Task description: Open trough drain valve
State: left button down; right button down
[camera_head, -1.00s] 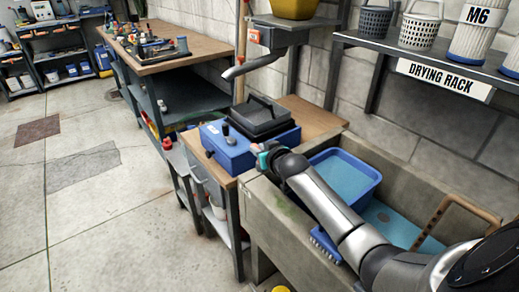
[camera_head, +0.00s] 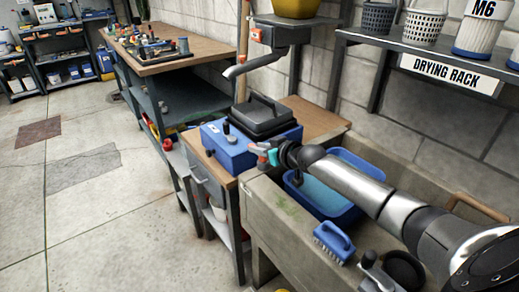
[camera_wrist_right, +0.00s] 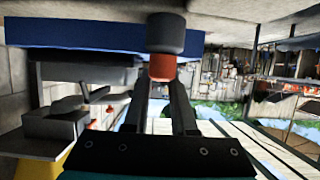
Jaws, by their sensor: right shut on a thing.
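My right gripper (camera_head: 264,152) is at the near left corner of the stone trough (camera_head: 283,214), beside the blue box. In the right wrist view its two dark fingers (camera_wrist_right: 165,98) are closed together on a knob (camera_wrist_right: 165,40) with a dark grey cap and a red collar. I cannot tell what the knob belongs to. At the trough's near side, by the bottom edge, are a dark lever-like piece (camera_head: 370,262) and a round black piece (camera_head: 405,268). I cannot tell whether either is the drain valve. My left gripper is not in view.
A blue box (camera_head: 235,152) with a black-topped case (camera_head: 265,117) stands on the wooden bench end. A blue basin (camera_head: 325,200) sits in the trough, partly behind my arm. A blue brush (camera_head: 333,240) lies on the trough's rim. The drying rack (camera_head: 420,55) is above. The floor (camera_head: 100,230) at left is open.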

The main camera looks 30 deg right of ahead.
jog(key=c, duration=1.1)
grip_release()
jog(key=shift+a+r, duration=0.1)
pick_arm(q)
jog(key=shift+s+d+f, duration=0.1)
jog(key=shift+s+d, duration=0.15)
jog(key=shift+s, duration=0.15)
pick_arm(e)
jog(key=o, duration=0.4)
jog(key=shift+s, duration=0.1)
jog(key=shift+s+r+p, duration=0.15)
jog(key=shift+s+p, duration=0.25)
jog(key=shift+s, duration=0.1)
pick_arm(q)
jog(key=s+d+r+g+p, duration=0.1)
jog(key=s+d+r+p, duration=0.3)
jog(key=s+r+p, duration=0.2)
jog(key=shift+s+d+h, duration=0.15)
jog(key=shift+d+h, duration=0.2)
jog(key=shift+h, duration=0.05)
pick_arm(e)
jog(key=v, duration=1.4)
jog(key=shift+w+r, duration=0.1)
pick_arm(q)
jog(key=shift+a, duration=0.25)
